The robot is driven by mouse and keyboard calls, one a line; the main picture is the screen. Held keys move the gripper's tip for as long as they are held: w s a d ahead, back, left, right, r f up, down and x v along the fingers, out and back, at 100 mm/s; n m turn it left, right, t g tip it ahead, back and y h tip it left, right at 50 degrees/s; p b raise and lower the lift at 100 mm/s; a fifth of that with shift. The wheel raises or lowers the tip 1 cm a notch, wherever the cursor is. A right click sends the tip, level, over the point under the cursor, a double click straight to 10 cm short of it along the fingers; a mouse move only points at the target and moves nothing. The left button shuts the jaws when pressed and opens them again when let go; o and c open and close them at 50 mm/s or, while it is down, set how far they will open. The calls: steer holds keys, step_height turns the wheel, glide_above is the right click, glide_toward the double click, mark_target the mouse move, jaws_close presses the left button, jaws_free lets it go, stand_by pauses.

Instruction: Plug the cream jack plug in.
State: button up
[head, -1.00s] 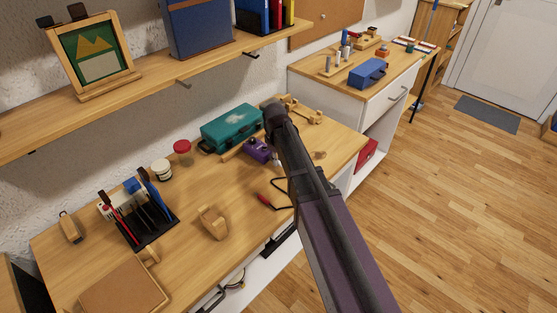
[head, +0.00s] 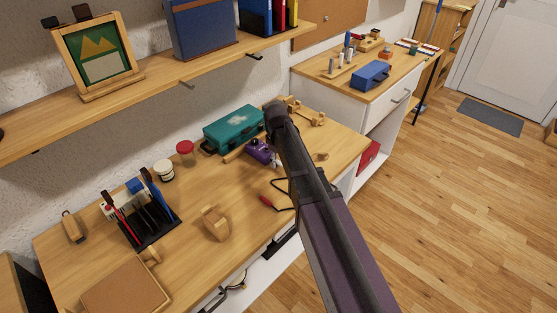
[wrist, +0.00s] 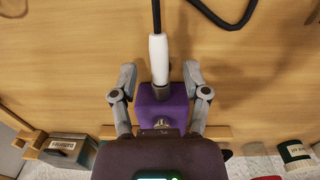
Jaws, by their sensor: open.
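The cream jack plug (wrist: 158,58) lies upright in the wrist view, with its black cable (wrist: 156,16) running off the top edge. Its lower end meets the near edge of the purple box (wrist: 160,108); I cannot tell whether its tip is in a socket. My gripper (wrist: 159,77) is open, with one finger on each side of the plug's lower end and the box, apart from the plug. In the head view the purple box (head: 259,151) stands on the workbench beside my arm, which hides my gripper's fingers.
A teal case (head: 233,128) stands behind the purple box. A red-handled piece (head: 266,201) with a black cable lies nearer the bench front. A wooden block (head: 215,223), a tool rack (head: 150,230) and jars (head: 163,170) stand to the left. The bench middle is mostly clear.

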steer(key=shift+a+r+p, duration=0.1)
steer(key=shift+r+p, duration=2.45)
steer(key=shift+f, duration=0.2)
step_height(320, 180, down, 5)
steer(key=b, duration=0.5)
steer(key=shift+r, duration=0.15)
steer(key=shift+s+d+f, duration=0.1)
steer(key=shift+d+f, duration=0.1)
steer(key=shift+f, duration=0.05)
steer(key=s+d, duration=0.6)
steer(key=shift+r, duration=0.25)
steer(key=s+d+r+p, duration=0.3)
steer(key=s+d, duration=0.2)
steer(key=d, duration=0.3)
steer(key=shift+d+r, duration=0.2)
steer(key=shift+d, duration=0.1)
steer(key=shift+r, duration=0.1)
